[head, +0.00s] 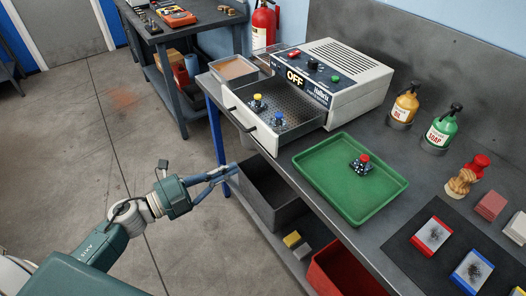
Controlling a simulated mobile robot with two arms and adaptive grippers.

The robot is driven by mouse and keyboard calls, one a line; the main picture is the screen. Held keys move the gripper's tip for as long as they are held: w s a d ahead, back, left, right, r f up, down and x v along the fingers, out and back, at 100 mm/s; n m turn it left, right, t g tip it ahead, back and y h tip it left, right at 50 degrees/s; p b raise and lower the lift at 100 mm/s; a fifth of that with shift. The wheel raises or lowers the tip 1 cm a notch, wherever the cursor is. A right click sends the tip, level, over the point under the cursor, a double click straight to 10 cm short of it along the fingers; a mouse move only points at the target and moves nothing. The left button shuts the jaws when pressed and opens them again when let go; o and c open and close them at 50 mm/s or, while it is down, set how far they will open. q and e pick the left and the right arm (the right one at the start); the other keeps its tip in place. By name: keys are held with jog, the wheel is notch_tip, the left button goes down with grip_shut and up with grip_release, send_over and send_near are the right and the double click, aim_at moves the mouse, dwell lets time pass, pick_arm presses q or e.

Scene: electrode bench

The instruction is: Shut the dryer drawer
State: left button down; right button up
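The dryer (352,72) is a pale grey box with an OFF panel at the back of the bench. Its drawer (262,136) is pulled out toward the left front, with a dark handle on its white front. My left gripper (234,171) is in front of the bench, below and left of the drawer front, apart from the handle. Its fingers come together at the tips, with nothing seen between them. My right gripper is not in view.
A green tray (318,172) with a red-topped piece (364,161) sits right of the drawer. A tan-filled bin (234,69) stands left of the dryer. A grey bin (272,190) and red bin (338,278) are below the bench top. Open floor lies left.

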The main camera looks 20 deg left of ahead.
aim_at(272, 148)
pick_arm(q)
jog(key=p+x, duration=0.2)
jog(key=x, duration=0.8)
jog(key=shift+w+r+p, duration=0.1)
jog(key=shift+r+p, duration=0.05)
jog(key=shift+p, duration=0.25)
jog(key=shift+w+d, duration=0.45)
jog(key=shift+w, duration=0.05)
jog(key=b+x, duration=0.2)
jog(key=x, duration=1)
jog(key=shift+w+d, duration=0.15)
jog(key=shift+w, duration=0.05)
